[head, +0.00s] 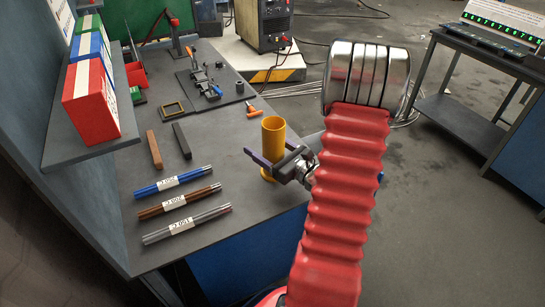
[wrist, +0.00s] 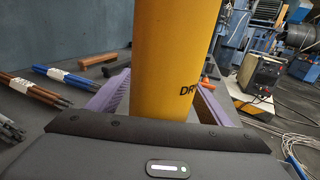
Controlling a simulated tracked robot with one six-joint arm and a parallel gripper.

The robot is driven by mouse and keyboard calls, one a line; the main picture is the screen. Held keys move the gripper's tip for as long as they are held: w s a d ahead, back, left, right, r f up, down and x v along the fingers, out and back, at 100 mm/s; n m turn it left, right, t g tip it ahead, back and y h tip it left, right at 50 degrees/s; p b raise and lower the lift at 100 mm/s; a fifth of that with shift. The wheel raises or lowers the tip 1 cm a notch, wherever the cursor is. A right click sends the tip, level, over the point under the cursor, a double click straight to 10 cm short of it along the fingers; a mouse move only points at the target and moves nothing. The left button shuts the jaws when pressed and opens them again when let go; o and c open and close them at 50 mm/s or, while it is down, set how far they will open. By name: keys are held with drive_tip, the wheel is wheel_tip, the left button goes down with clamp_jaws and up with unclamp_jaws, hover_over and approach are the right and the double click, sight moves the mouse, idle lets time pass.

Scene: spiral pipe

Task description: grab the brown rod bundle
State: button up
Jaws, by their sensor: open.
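The brown rod bundle (head: 190,200) lies on the grey workbench with a white label around its middle, between the blue rod bundle (head: 173,181) and the grey rod bundle (head: 187,223). In the wrist view the brown bundle (wrist: 33,88) shows at the left, beyond my left finger. My gripper (head: 272,162) is open, with its purple fingers on either side of an upright yellow cylinder (head: 273,133), to the right of the bundles. In the wrist view the yellow cylinder (wrist: 175,55) stands between the fingers. I cannot tell whether they touch it.
A brown bar (head: 154,149) and a black bar (head: 181,141) lie behind the bundles. A shelf with red, blue and green boxes (head: 90,95) overhangs the bench at the left. Tools (head: 210,88) stand farther back. Bench space between the bundles and cylinder is clear.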

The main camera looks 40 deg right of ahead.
sight(266, 120)
drive_tip(key=shift+c, duration=0.6)
drive_tip(key=c, duration=1.3)
drive_tip(key=shift+r, duration=0.15)
drive_tip(key=shift+r, duration=4.9)
